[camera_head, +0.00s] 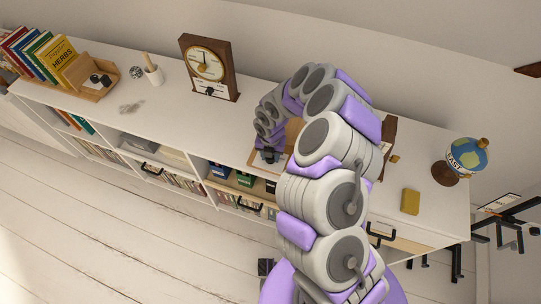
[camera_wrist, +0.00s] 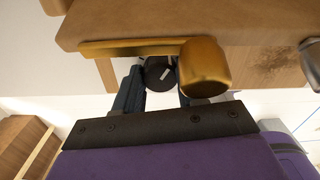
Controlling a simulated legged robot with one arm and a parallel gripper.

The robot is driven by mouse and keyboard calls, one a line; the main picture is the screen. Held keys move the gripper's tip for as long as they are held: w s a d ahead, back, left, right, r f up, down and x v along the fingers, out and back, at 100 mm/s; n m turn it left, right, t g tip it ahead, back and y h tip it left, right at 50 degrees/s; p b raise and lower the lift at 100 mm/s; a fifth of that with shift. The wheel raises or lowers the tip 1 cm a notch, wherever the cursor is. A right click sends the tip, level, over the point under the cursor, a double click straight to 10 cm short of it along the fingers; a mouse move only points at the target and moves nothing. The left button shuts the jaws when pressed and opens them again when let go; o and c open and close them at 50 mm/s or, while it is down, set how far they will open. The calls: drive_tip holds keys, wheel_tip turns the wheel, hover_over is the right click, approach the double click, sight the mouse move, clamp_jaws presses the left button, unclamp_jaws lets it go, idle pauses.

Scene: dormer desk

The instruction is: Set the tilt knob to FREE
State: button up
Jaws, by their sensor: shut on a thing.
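The tilt knob appears to be a small black round knob (camera_wrist: 159,71) with a white pointer line, under the edge of a tan wooden piece (camera_wrist: 190,22) in the wrist view. My gripper (camera_wrist: 158,84) has its dark fingers on either side of it and is shut on it. The pointer line slants up to the right. A brass bar (camera_wrist: 130,48) and a brass cylinder (camera_wrist: 203,68) sit just above and right of the fingers, partly hiding them. No FREE marking is readable. In the head view my gripper (camera_head: 269,154) is small and dark, partly covered by my arm.
On the long white shelf top (camera_head: 165,108) stand a clock (camera_head: 206,65), books (camera_head: 42,58), a cup (camera_head: 154,74), a globe (camera_head: 467,157) and a yellow block (camera_head: 410,201). A silver knob (camera_wrist: 312,60) is at the wrist view's right edge. The shelf's middle-left top is mostly clear.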

drive_tip(key=shift+a+n, duration=0.1)
drive_tip(key=shift+n, duration=0.3)
drive_tip(key=o, duration=1.1)
drive_tip(key=shift+c, duration=0.2)
wheel_tip(320, 180, up, 17)
drive_tip(key=p, duration=0.2)
drive_tip(key=shift+a+r, duration=0.1)
